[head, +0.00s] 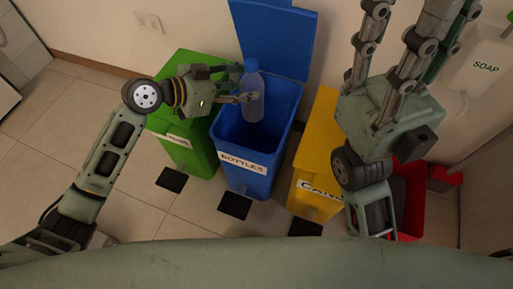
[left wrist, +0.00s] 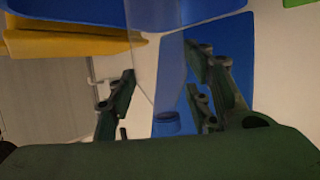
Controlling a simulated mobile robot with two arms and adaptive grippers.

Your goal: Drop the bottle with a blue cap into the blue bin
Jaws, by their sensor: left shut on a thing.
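The clear bluish bottle (head: 252,98) with a blue cap is upright above the open mouth of the blue bin (head: 247,163), which is labelled BOTTLES. My left gripper (head: 247,98) comes in from the left and is shut on the bottle's body. In the left wrist view the blue cap (left wrist: 166,123) and see-through bottle body (left wrist: 170,75) show between the fingers. My right gripper (head: 418,14) is raised at the upper right, its fingers spread wide and empty; their tips are at or beyond the top edge.
The blue bin's lid (head: 273,35) stands open behind it. A green bin (head: 190,150) is on its left, a yellow bin (head: 312,165) on its right. A red bin (head: 412,205) is partly behind my right arm. A SOAP container (head: 484,62) is at the right wall.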

